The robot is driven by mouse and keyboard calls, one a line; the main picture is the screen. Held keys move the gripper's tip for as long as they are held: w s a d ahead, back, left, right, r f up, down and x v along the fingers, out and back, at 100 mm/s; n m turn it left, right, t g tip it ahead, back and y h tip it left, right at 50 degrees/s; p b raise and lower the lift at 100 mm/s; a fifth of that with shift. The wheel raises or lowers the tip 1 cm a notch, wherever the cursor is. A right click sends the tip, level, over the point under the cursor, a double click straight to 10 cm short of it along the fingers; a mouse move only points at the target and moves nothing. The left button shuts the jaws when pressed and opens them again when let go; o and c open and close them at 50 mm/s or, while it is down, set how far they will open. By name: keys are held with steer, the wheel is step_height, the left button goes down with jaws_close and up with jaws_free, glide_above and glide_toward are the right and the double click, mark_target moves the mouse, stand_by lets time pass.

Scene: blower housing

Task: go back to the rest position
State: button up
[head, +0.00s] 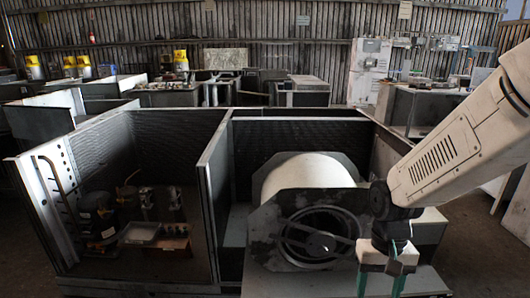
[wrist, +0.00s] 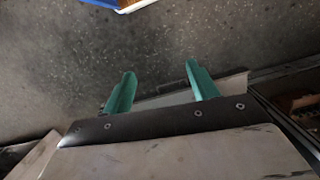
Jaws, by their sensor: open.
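My gripper (head: 380,282) hangs at the lower right of the head view, pointing down, in front of the blower housing's right part. Its two green fingers also show in the wrist view (wrist: 157,82), spread apart with nothing between them. The blower housing (head: 210,195) is a large open dark metal box with a dividing wall. Its right compartment holds a white drum behind a grey plate with a round fan opening (head: 318,238). Its left compartment holds a motor and small parts (head: 105,215).
In the wrist view, grey floor lies beyond the fingers, with a blue-edged item (wrist: 115,5) at the top. A metal edge (wrist: 190,95) lies close behind the fingertips. Workbenches and machines (head: 190,90) stand at the back in the head view.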

steer(key=s+d+r+n+t, duration=0.1)
steer(key=s+d+r+t, duration=0.1)
steer(key=s+r, duration=1.2)
steer(key=shift+r+t, duration=0.6)
steer(key=shift+r, duration=0.9)
steer(key=shift+s, duration=0.1)
